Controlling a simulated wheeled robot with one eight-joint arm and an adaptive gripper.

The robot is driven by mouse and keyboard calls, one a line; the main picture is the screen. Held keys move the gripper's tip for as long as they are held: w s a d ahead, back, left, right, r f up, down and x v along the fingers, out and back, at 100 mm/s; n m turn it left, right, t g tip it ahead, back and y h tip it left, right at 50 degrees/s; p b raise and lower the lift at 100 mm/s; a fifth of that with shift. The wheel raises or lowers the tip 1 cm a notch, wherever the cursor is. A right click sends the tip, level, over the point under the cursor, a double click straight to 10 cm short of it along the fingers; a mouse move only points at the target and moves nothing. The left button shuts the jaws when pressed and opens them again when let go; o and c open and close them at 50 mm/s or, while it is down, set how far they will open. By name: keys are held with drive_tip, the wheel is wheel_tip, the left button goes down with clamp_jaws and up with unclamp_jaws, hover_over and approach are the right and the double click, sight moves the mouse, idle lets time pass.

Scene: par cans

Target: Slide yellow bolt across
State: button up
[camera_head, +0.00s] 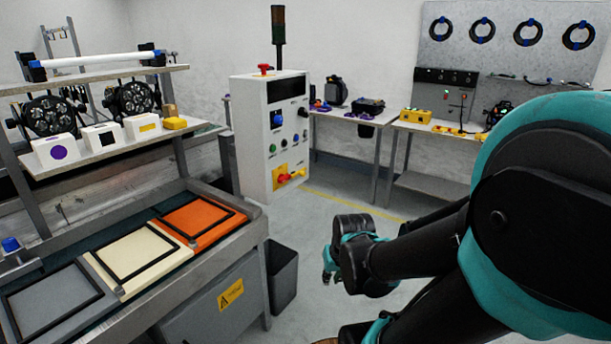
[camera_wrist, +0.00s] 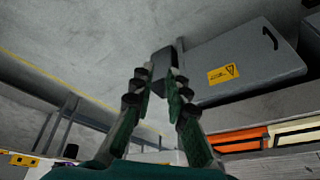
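A white control box (camera_head: 250,130) stands in the middle of the head view. Low on its front is a yellow plate (camera_head: 280,184) with a red part and a small yellow piece (camera_head: 299,173) beside it; this may be the yellow bolt, but it is too small to tell. My gripper (camera_head: 329,266) is in front and to the right of the box, lower than the plate and apart from it. In the wrist view its two fingers (camera_wrist: 162,76) stand apart with nothing held between them. The bolt does not show clearly in the wrist view.
A grey bin (camera_head: 283,275) stands on the floor beside the workbench (camera_head: 262,231) with grey, cream and orange panels. A shelf (camera_head: 105,148) holds white blocks and round lamps. A back table (camera_head: 370,121) carries a yellow button box (camera_head: 415,116). Floor right of the control box is clear.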

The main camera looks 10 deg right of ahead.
drive_tip(key=w+a+r+m+y, duration=0.1)
drive_tip(key=w, duration=0.4)
drive_tip(key=w+a+r+m+t+y, duration=0.1)
drive_tip(key=w+r, duration=0.1)
drive_tip(key=w, duration=0.4)
drive_tip(key=w+a+r+m+t+y, duration=0.1)
drive_tip(key=w, duration=0.4)
drive_tip(key=shift+w+a+r+y, duration=0.2)
drive_tip(key=shift+w+a+y, duration=0.1)
drive_tip(key=shift+a+y, duration=0.1)
clamp_jaws()
drive_tip(key=m+t+y, duration=0.4)
drive_tip(key=m+t, duration=0.2)
drive_tip(key=m, duration=0.1)
approach(301, 173)
drive_tip(key=s+a+f, duration=0.1)
drive_tip(key=s+a, duration=0.1)
drive_tip(key=s, duration=0.3)
drive_tip(key=w+d+f+m+t, duration=0.3)
drive_tip(key=w+d+m, duration=0.1)
drive_tip(key=w+d, duration=0.35)
drive_tip(key=w+a, duration=0.5)
drive_tip(key=a, duration=0.1)
drive_tip(key=shift+w+a+h, duration=0.3)
drive_tip(key=shift+w+a, duration=0.05)
drive_tip(key=shift+s+a+r, duration=0.1)
drive_tip(key=shift+r, duration=0.05)
